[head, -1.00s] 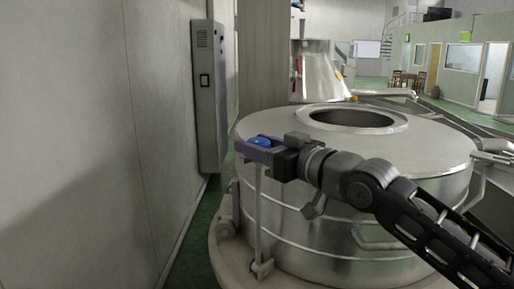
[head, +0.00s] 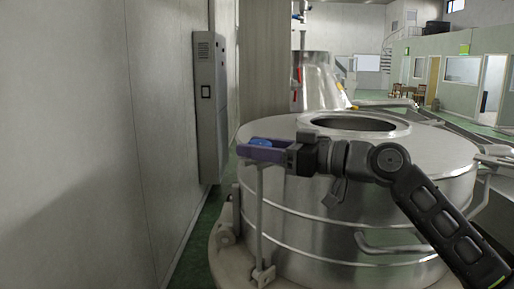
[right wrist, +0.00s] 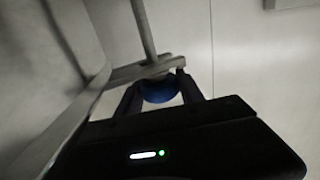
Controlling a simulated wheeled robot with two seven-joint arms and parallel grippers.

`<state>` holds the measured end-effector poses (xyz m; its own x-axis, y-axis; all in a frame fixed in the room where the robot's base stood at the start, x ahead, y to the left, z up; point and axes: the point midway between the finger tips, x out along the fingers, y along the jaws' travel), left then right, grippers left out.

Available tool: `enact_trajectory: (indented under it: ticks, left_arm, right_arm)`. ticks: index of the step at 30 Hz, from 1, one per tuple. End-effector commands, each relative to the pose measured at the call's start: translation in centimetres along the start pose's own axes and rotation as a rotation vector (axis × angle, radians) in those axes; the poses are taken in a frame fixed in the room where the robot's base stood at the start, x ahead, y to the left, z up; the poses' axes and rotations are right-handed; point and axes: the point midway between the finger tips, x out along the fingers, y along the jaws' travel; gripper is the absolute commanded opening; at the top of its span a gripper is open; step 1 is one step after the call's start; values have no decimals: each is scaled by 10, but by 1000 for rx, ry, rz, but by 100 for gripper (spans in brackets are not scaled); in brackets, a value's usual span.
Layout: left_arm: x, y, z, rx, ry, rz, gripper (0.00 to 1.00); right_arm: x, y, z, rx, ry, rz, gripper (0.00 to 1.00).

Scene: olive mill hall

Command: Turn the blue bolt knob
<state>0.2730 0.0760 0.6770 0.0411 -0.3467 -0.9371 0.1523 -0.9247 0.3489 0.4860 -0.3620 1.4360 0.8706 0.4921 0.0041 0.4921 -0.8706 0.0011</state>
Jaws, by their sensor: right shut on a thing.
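The blue bolt knob (head: 261,143) sits at the top of an upright bolt at the left rim of a large steel vat (head: 350,205). My right gripper (head: 262,150) reaches in from the right and is shut on the knob, one finger on the near side. In the right wrist view the blue knob (right wrist: 160,92) shows between the two fingers of my right gripper (right wrist: 160,95), with a metal rod (right wrist: 143,28) beyond it. My left gripper is not in view.
The vat lid has a round opening (head: 352,124) behind my right arm. A tall grey wall cabinet (head: 209,105) and a plain wall (head: 80,140) stand to the left. A curved handle (head: 390,245) juts from the vat's front.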

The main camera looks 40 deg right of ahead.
Motion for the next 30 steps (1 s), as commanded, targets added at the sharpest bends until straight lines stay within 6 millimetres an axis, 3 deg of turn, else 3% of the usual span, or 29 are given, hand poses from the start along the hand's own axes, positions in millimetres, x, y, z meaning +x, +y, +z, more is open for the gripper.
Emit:
enact_trajectory:
  ticks: [3, 4, 12, 22, 30]
  left_arm:
    - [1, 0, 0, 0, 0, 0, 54]
    - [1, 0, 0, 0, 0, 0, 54]
    - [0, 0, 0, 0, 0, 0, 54]
    - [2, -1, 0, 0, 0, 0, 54]
    - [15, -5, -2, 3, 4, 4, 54]
  right_arm:
    - [1, 0, 7, 3, -15, -2, 4]
    - [1, 0, 7, 3, -15, -2, 45]
    - [0, 0, 4, 1, -9, -1, 66]
    - [-4, 0, 3, 1, -5, 2, 66]
    - [-41, 2, 5, 1, -4, 4, 66]
